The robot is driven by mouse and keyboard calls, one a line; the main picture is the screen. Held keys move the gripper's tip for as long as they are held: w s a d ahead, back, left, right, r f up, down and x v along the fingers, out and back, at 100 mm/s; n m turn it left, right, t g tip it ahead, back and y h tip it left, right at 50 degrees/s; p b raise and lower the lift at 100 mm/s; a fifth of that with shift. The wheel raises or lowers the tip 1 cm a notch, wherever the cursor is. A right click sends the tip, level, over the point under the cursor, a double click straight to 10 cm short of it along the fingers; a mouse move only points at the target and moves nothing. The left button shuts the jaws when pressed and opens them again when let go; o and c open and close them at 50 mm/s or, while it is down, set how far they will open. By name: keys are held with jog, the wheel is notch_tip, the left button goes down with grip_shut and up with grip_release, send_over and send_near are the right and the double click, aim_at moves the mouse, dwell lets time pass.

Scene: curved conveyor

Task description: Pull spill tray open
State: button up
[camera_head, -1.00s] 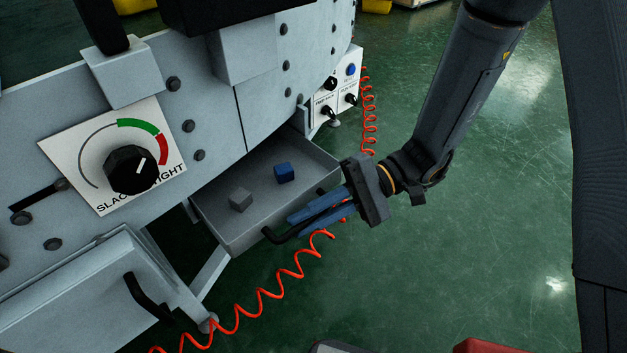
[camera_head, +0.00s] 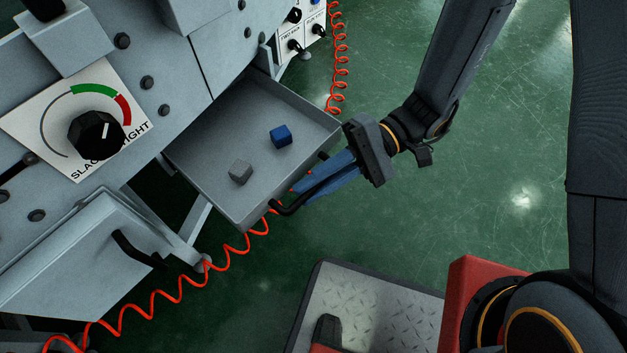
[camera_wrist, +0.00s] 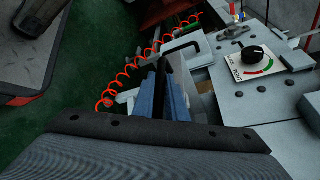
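The spill tray (camera_head: 215,137) is a grey open drawer under the conveyor's side and stands well out from the body. A grey cube (camera_head: 240,172) and a blue cube (camera_head: 281,135) lie apart inside it. Its black bar handle (camera_head: 290,208) is on the outer front wall. My gripper (camera_head: 302,188) is at this handle, its blue fingers on either side of the bar. In the wrist view, my gripper (camera_wrist: 162,78) has the black bar between its two blue fingers, shut on it. Part of the handle is hidden by the fingers.
A SLACK/TIGHT dial (camera_head: 97,135) is on the conveyor's side. A grey panel with another black handle (camera_head: 135,252) juts out at lower left. A red coiled cord (camera_head: 180,290) runs below the tray. Green floor (camera_head: 480,200) is clear at right.

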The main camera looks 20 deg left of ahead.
jog(key=shift+o, duration=0.4)
jog(key=shift+w, duration=0.1)
jog(key=p+v, duration=0.2)
jog(key=v, duration=0.5)
jog(key=shift+w+d, duration=0.25)
jog(key=s+d+r+n+t+h, duration=0.25)
jog(key=r+t+h, duration=0.55)
jog(key=r+t, duration=0.5)
jog(key=d+r+m+h+p, duration=0.1)
jog(key=d+r+m+p, duration=0.2)
jog(key=d+r+p, duration=0.8)
jog(key=d+r+m+g+p, duration=0.1)
jog(key=d+r+m+p, duration=0.2)
jog(key=d+r+p, duration=0.7)
notch_tip(320, 180, up, 6)
jog(key=p, duration=1.1)
jog(key=shift+d+r+h+p, duration=0.2)
jog(key=shift+d+h+p, duration=0.1)
jog(key=shift+d+h, duration=0.1)
